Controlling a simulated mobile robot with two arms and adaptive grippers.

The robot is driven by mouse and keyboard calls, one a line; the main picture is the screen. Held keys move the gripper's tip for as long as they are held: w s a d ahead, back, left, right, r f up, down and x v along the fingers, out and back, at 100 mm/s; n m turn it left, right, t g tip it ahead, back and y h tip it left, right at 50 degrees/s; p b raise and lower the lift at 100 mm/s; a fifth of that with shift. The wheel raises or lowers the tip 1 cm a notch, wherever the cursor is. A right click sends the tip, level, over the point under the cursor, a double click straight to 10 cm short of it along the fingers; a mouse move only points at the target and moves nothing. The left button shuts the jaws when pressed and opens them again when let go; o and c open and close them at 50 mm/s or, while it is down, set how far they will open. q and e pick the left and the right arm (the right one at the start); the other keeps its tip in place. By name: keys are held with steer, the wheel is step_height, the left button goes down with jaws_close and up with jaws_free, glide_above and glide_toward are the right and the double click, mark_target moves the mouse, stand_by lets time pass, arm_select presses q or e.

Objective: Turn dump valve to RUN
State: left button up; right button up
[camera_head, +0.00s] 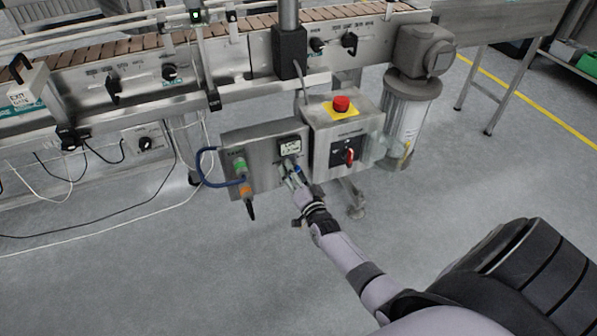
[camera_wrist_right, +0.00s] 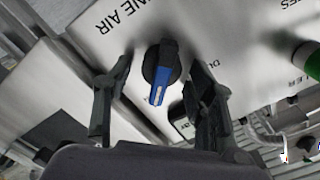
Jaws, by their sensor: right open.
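A round black knob with a blue pointer (camera_wrist_right: 160,72) is on a grey metal panel under lettering that reads "...NE AIR". A label starting "DU" is beside it, partly hidden by a finger. In the head view the knob is largely hidden at the lower right of the grey control box (camera_head: 262,172). My right gripper (camera_head: 293,182) is at that corner of the box. In the wrist view the right gripper (camera_wrist_right: 161,84) is open, with one finger on each side of the knob and gaps between. My left gripper is not in view.
A second box to the right carries a red emergency button (camera_head: 341,104) and a red rotary switch (camera_head: 349,155). A conveyor (camera_head: 180,75) runs behind. The floor in front is clear.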

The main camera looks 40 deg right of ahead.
steer(key=v, duration=1.2)
steer(key=shift+w+a, duration=0.1)
